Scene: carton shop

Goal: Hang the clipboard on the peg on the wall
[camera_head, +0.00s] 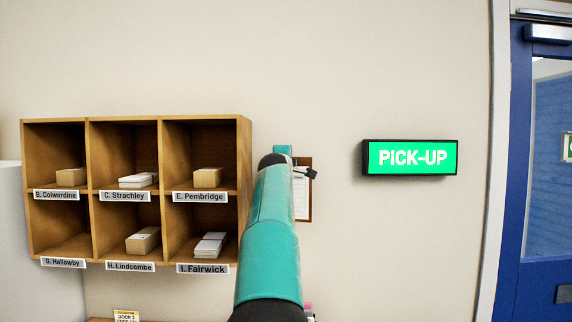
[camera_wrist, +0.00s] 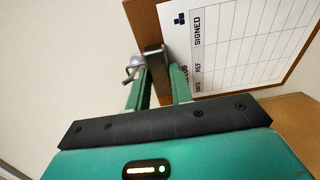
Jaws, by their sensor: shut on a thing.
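A wooden pigeonhole rack (camera_head: 245,150) with name labels and small boxes hangs left of my arm. A lit green PICK-UP sign (camera_head: 412,158) is on the wall to the right. A blue door (camera_head: 516,190) stands at far right. The wall between sign and arm is bare.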

